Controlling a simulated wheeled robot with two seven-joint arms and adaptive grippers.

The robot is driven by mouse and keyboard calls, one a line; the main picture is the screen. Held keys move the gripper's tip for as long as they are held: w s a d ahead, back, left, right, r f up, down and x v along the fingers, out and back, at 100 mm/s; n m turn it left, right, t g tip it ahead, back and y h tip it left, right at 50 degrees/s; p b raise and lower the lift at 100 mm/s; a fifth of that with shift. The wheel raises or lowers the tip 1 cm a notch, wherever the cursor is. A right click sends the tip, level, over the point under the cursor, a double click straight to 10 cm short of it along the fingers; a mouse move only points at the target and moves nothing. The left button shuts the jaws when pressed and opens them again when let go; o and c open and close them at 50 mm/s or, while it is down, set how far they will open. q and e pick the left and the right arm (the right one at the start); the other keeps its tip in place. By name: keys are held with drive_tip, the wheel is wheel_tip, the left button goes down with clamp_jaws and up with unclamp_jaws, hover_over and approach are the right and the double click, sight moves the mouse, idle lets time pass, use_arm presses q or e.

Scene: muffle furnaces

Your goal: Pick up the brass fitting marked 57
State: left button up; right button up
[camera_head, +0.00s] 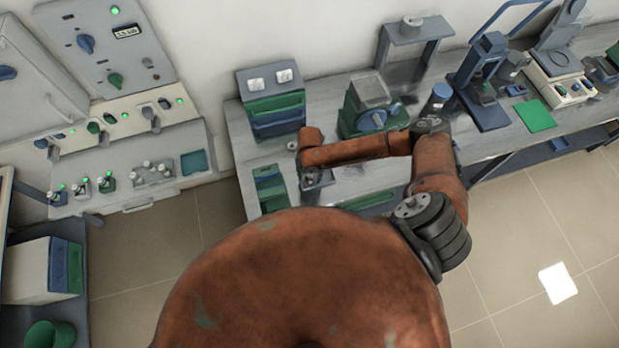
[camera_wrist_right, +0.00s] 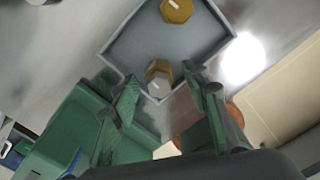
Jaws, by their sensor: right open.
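Two brass fittings with white labels show in the right wrist view, both in a grey square tray (camera_wrist_right: 140,44). One fitting (camera_wrist_right: 177,10) is toward the tray's far side. The other fitting (camera_wrist_right: 158,75) is at the near corner, between my right gripper's fingertips in the picture. I cannot read either label, so I cannot tell which is 57. My right gripper (camera_wrist_right: 161,83) is open, its two green-tinted fingers apart on either side of the near fitting. I cannot tell whether they touch it. In the head view the fittings are too small to make out. My left gripper is out of view.
Green and blue drawers (camera_head: 269,188) stand left of the tray on the bench. A green and grey device with a blue knob (camera_head: 372,108) and a drawer box (camera_head: 272,100) are behind. A green mat (camera_head: 535,116) lies farther right. My right arm crosses above the bench.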

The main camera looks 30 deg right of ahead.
drive_tip(key=shift+f, duration=0.1)
drive_tip(key=shift+w, duration=0.1)
drive_tip(key=shift+c, duration=0.8)
clamp_jaws()
